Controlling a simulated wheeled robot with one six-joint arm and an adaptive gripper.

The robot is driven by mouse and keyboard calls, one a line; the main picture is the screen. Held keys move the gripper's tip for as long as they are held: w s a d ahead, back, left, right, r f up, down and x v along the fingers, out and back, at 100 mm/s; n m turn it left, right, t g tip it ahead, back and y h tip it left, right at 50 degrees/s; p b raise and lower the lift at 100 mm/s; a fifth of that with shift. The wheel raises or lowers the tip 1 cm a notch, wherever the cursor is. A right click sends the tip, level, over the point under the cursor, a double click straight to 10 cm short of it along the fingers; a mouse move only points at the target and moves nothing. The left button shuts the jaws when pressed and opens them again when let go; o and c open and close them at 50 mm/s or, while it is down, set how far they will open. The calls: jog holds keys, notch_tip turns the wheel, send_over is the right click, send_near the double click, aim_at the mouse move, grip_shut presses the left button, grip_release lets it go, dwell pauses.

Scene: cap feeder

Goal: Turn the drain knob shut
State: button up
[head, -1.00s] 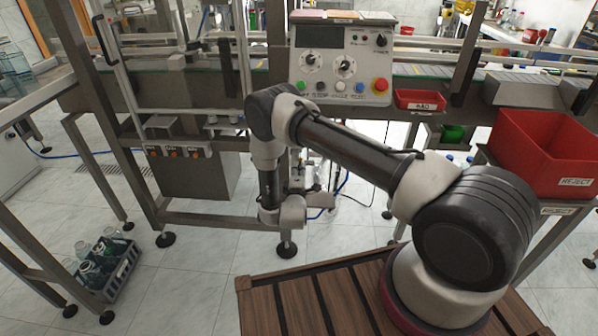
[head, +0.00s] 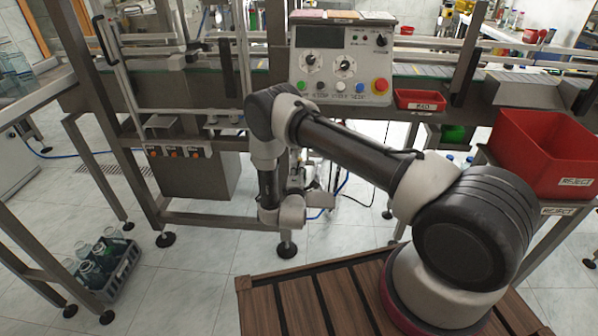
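My arm reaches down in front of the machine, below the control panel, and its wrist (head: 292,212) hangs low beside the frame legs. My gripper (head: 307,182) is beyond the wrist, small and mostly hidden among metal parts under the machine. I cannot tell whether it is open or shut, or whether it touches anything. I cannot make out the drain knob for certain; the area around the gripper is cluttered and partly covered by my arm.
The control panel (head: 342,62) with dials and coloured buttons stands above my wrist. A red reject bin (head: 548,155) and a small red tray (head: 420,99) are at the right. A crate of bottles (head: 104,265) is on the floor at left. Machine legs and a blue hose surround the wrist.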

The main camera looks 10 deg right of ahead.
jog(key=o, duration=0.5)
jog(key=shift+c, duration=0.2)
jog(key=v, duration=1.2)
